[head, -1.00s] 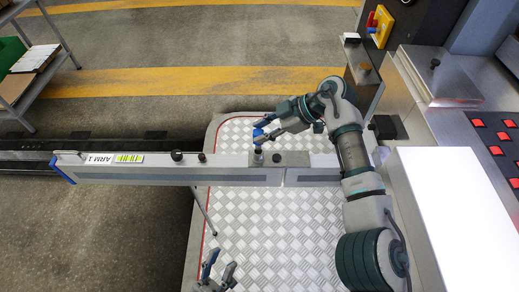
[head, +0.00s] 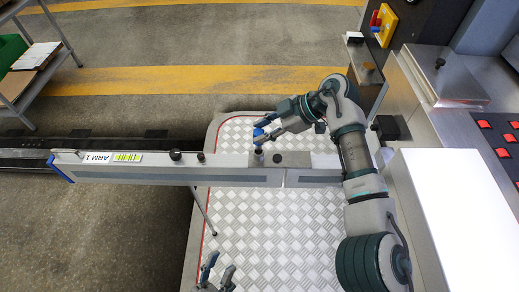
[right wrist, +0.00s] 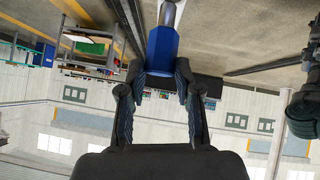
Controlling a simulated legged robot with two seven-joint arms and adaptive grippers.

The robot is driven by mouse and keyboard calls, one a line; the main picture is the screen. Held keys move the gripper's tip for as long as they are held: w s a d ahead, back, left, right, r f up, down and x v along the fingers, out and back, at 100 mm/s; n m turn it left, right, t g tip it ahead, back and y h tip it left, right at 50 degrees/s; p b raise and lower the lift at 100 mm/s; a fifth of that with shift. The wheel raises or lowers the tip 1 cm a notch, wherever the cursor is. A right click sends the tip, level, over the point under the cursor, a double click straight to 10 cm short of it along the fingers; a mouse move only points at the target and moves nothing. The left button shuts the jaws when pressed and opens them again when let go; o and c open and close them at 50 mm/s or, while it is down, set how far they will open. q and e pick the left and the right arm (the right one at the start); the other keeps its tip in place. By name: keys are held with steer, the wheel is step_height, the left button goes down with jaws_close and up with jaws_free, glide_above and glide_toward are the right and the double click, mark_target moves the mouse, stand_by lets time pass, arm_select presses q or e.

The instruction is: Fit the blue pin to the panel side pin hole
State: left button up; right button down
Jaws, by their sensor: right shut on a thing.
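The blue pin (head: 258,132) is held by my right gripper (head: 263,129) above the far edge of the grey bar labelled ARM 1 (head: 225,174). In the right wrist view the blue pin (right wrist: 162,50) sits between the two fingers of the right gripper (right wrist: 161,78), with its metal shank pointing away. A small dark upright fitting (head: 258,156) on the bar lies just below the pin in the head view. I cannot tell whether they touch. The panel side pin hole cannot be made out. My left gripper (head: 220,264) is open and empty at the bottom edge.
Black knobs (head: 175,156) stand on the bar. A yellow block with red and blue parts (head: 383,24) is at the upper right. A machine with red buttons (head: 503,153) and a white box (head: 455,215) stand right. The chequered plate (head: 265,230) is largely clear.

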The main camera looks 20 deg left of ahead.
steer(key=shift+b, duration=1.05)
arm_select(q)
step_height(320, 180, down, 4)
steer(key=shift+w+r+g, duration=0.15)
steer(key=shift+g, duration=0.15)
arm_select(e)
steer(key=shift+b, duration=0.45)
arm_select(q)
steer(key=shift+g+y, duration=0.3)
steer(key=shift+w+f+b, duration=0.1)
steer(key=shift+f+b, duration=1.15)
steer(key=shift+f, duration=1.25)
steer(key=shift+r, duration=0.25)
arm_select(e)
steer(key=shift+p, duration=0.3)
arm_select(q)
steer(key=shift+r, duration=0.3)
